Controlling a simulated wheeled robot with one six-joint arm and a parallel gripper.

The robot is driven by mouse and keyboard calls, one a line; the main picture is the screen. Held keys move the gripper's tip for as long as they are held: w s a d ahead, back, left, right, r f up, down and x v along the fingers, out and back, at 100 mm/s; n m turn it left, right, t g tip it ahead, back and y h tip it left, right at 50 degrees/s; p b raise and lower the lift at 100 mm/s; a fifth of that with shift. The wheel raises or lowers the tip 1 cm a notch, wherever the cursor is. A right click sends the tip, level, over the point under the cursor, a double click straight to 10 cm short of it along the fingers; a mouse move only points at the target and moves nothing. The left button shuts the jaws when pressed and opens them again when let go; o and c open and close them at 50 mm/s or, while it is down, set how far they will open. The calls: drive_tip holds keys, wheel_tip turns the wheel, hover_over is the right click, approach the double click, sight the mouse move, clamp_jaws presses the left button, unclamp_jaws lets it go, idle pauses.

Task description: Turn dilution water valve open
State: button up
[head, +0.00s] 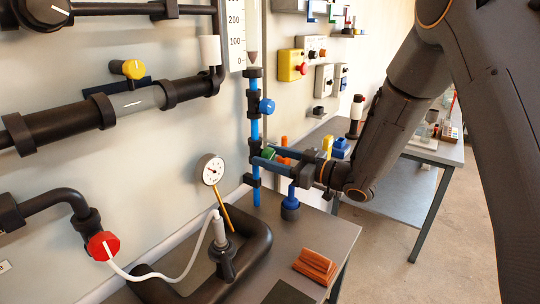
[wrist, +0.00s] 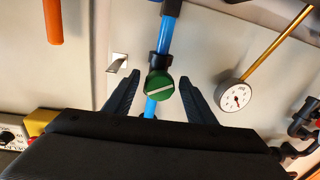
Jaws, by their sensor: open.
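A green round knob (wrist: 159,85) with a white line sits on a blue vertical pipe (head: 255,125); I take it as the dilution water valve. In the wrist view the white line lies roughly across the pipe, slightly tilted. My gripper (wrist: 160,78) is open, with one finger on each side of the knob and a visible gap to both. In the head view my gripper (head: 261,155) reaches in from the right, and the green knob (head: 268,153) shows partly between the fingers. Whether the fingertips reach fully past the knob, I cannot tell.
A blue knob (head: 267,106) is higher on the same pipe. A pressure gauge (head: 210,170) is left of it, also in the wrist view (wrist: 235,96). A blue-topped fitting (head: 290,205) stands just below my gripper.

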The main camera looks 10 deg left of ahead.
drive_tip(key=c, duration=1)
drive_tip(key=shift+w+f+n+b, duration=0.1)
drive_tip(key=shift+n+b, duration=0.8)
drive_tip(key=shift+n, duration=0.1)
drive_tip(key=shift+n+b, duration=0.75)
drive_tip(key=shift+n, duration=0.45)
drive_tip(key=o, duration=1)
drive_tip(key=shift+d, duration=0.1)
